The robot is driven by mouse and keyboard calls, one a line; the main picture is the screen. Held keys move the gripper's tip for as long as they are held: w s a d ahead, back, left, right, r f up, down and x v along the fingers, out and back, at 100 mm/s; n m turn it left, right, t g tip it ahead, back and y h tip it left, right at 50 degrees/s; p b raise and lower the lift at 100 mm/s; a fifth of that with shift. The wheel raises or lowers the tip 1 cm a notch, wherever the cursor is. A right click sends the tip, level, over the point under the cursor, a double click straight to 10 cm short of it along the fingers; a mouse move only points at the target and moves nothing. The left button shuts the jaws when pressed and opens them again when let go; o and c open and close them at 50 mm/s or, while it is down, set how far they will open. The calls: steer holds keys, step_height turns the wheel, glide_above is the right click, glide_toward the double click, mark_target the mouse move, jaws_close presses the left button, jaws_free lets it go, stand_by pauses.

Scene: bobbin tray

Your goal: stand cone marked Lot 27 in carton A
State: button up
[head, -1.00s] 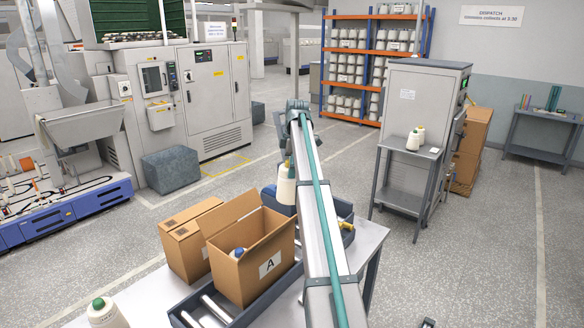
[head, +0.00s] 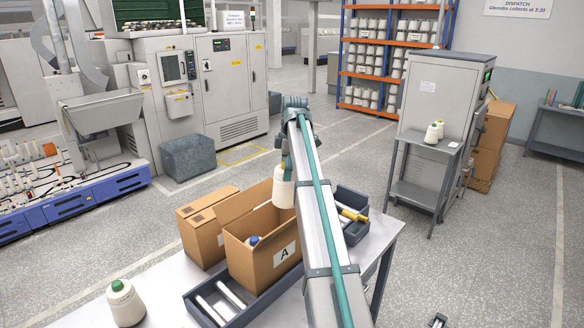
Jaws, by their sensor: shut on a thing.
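Carton A (head: 284,256) is an open brown box with an "A" label, standing on a grey roller tray. A cone with a blue top (head: 253,241) is inside it at the left. My gripper (head: 287,168) is shut on a cream cone (head: 284,194), upright with its wide end down. In the picture this cone overlaps the carton's far right rim; its exact height above the carton is unclear. Its lot marking cannot be read. My arm hides the area right of the carton. A cream cone with a green tip (head: 125,305) stands on the table at the front left.
A second brown carton (head: 199,240) stands against carton A's left side. The roller tray (head: 213,310) has bare rollers in front. A side stand (head: 416,192) holds two cones.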

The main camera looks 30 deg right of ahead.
mark_target(279, 172)
steer(key=a, duration=0.1)
steer(key=s+a, duration=0.1)
steer(key=shift+a, duration=0.4)
steer(key=shift+s+a+f, duration=0.15)
steer(key=shift+a+f, duration=0.05)
steer(key=shift+a, duration=0.05)
step_height(279, 172, down, 22)
steer(key=b, duration=0.6)
steer(key=shift+d+r, duration=0.1)
stand_by(0.4)
steer(key=o, duration=1.6)
steer(key=r, duration=0.4)
steer(key=d+r, duration=0.1)
steer(key=r, duration=0.7)
steer(key=shift+s+d, duration=0.2)
